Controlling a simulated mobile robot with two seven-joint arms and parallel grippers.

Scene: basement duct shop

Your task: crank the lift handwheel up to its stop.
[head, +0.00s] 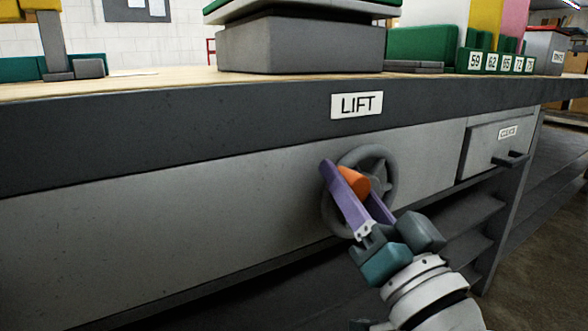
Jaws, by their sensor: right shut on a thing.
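The lift handwheel (391,186) is a grey spoked wheel on the front panel of the bench, below a white LIFT label (356,105). An orange crank knob (354,180) stands out from the wheel. My right gripper (343,180) comes in from the lower right, and its two purple fingers are shut on the orange knob, one on each side. The fingers and knob hide part of the wheel's middle. My left gripper is not in view.
A grey lift block (300,48) with a green top stands on the bench above the wheel. A drawer (492,148) with a dark handle is to the right, over open shelves. Green numbered holders (495,62) stand at the back right. The panel left of the wheel is clear.

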